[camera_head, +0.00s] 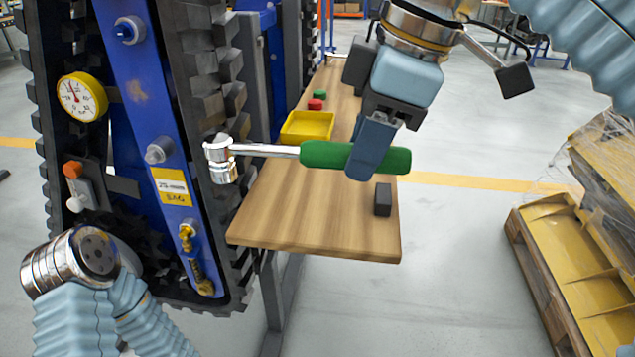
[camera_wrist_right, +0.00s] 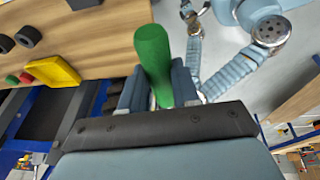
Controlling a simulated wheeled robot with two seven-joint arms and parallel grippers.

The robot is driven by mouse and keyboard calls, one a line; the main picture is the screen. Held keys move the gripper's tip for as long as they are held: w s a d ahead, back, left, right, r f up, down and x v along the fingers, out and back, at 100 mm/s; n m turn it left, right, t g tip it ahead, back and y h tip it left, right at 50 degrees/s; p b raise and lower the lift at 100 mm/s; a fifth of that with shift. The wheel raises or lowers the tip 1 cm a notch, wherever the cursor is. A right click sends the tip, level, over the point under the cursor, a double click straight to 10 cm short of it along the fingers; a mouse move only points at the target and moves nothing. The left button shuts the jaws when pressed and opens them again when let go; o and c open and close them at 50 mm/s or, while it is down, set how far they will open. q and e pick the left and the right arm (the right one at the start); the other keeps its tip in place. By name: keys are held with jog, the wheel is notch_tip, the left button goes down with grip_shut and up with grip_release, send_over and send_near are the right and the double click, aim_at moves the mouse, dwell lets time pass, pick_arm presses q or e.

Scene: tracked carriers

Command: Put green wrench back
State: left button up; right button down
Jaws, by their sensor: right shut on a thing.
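The green wrench (camera_head: 355,157) has a thick green handle, a chrome shaft and a chrome socket head. My right gripper (camera_head: 372,148) is shut on its green handle and holds it level above the wooden table (camera_head: 310,225). The socket head points left, in front of the black track's edge; I cannot tell whether it touches. In the right wrist view the green handle (camera_wrist_right: 153,55) stands between the two blue fingers, and the head is hidden. Of my left arm only the wrist and sleeve show at the lower left; its gripper is not in view.
The tracked carrier (camera_head: 160,100) with a blue frame, gauge (camera_head: 82,97) and bolts stands left of the table. A yellow tray (camera_head: 307,126), a red piece (camera_head: 315,104), a green piece (camera_head: 320,94) and a dark block (camera_head: 383,199) are on the table. A pallet (camera_head: 560,270) stands right.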

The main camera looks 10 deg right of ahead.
jog(key=w+d+f, duration=0.1)
jog(key=w+f, duration=0.2)
jog(key=w, duration=0.1)
jog(key=w+d+f+b, duration=0.1)
jog(key=w+f, duration=0.2)
jog(key=w, duration=0.1)
jog(key=w+d+f, duration=0.2)
jog(key=w+f, duration=0.2)
jog(key=w, duration=0.1)
notch_tip(320, 180, down, 3)
jog(key=shift+r+b, duration=0.1)
jog(key=shift+b, duration=0.55)
jog(key=c, duration=0.8)
grip_release()
jog(key=p+v, duration=0.3)
jog(key=v, duration=0.9)
jog(key=shift+a+p, duration=0.1)
jog(key=shift+p, duration=0.25)
